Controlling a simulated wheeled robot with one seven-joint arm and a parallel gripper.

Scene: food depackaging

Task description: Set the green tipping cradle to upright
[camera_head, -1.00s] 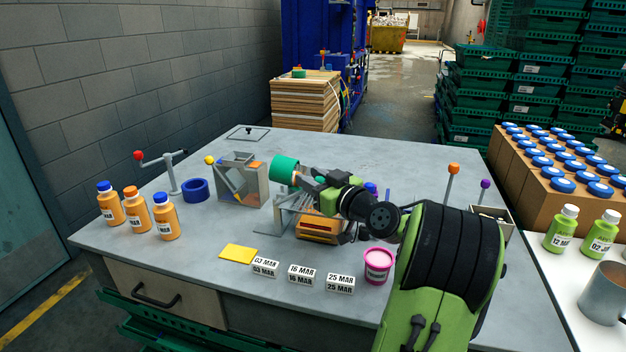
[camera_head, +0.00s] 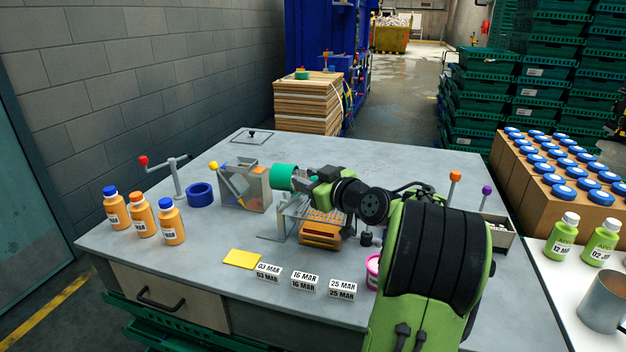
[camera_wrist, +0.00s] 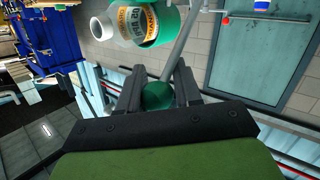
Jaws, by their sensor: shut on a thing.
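The green tipping cradle (camera_head: 284,177) is a short green cylinder above the middle of the grey table. It looks tilted on its side in the head view. In the wrist view the cradle (camera_wrist: 170,22) holds a white-capped bottle (camera_wrist: 128,20) with an orange-and-white label. A thin grey lever (camera_wrist: 182,48) runs from beside the cradle to a green ball knob (camera_wrist: 158,95). My gripper (camera_wrist: 158,92) is shut on that knob, with one finger on each side. In the head view my gripper (camera_head: 306,183) is just right of the cradle, and the knob is hidden.
A clear box with a yellow-knobbed lever (camera_head: 213,165) stands left of the cradle. An orange-brown unit (camera_head: 320,235) sits below my gripper. Orange bottles (camera_head: 143,222) stand at the left. Date blocks (camera_head: 305,281) and a yellow pad (camera_head: 241,259) lie in front. A pink tub (camera_head: 372,268) is partly hidden.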

